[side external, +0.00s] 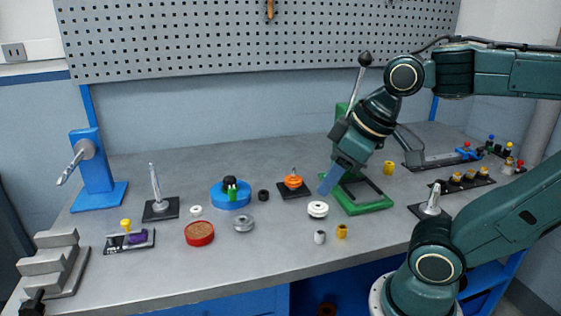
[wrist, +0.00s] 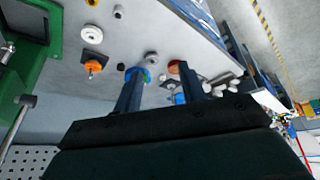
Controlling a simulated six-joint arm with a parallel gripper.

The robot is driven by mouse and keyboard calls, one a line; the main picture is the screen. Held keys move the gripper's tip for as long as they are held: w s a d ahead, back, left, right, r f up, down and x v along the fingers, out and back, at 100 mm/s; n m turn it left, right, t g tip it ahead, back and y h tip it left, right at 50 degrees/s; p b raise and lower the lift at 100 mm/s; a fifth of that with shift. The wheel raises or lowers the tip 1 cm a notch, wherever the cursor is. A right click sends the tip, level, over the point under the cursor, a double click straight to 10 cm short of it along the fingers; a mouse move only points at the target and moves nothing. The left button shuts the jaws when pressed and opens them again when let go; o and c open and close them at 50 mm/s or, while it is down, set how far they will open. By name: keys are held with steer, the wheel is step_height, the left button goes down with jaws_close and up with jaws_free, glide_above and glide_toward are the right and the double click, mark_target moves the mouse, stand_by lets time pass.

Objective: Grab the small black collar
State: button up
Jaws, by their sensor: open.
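The small black collar (side external: 263,195) lies on the grey bench in the side view, between the blue dish (side external: 230,197) and the orange pulley (side external: 293,182) on its black base. In the wrist view a small dark piece that looks like this collar (wrist: 120,66) lies left of the left finger, beside the orange pulley (wrist: 94,66). My gripper (side external: 327,184) is open and empty, above the bench and to the right of the collar, apart from it. In the wrist view my gripper (wrist: 158,76) shows two spread fingers, the left one partly covering the blue dish.
A white pulley (side external: 317,209) lies below my gripper, and a green press (side external: 362,193) stands just right of it. A red dish (side external: 199,233), grey pulley (side external: 243,224) and yellow collar (side external: 342,231) are nearby. The bench's front middle is mostly clear. A pegboard (side external: 250,40) hangs behind.

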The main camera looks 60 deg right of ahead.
steer(key=w+d+r+n+g, duration=0.1)
steer(key=w+d+n, duration=0.3)
steer(key=w, duration=0.4)
steer(key=w+d+n+g, duration=0.2)
steer(key=w+d+n, duration=0.1)
steer(key=w+n, duration=0.3)
steer(key=w+d+f+n+g, duration=0.2)
steer(key=w+d+f+n, duration=0.5)
steer(key=w+d+f, duration=0.2)
steer(key=w+d, duration=0.2)
steer(key=w, duration=0.1)
steer(key=shift+w+d, duration=0.3)
steer(key=shift+f, duration=0.1)
glide_above(264, 195)
steer(key=w+d, duration=0.1)
steer(key=shift+d+f, duration=0.15)
steer(key=shift+f, duration=4.1)
steer(key=shift+f, duration=2.55)
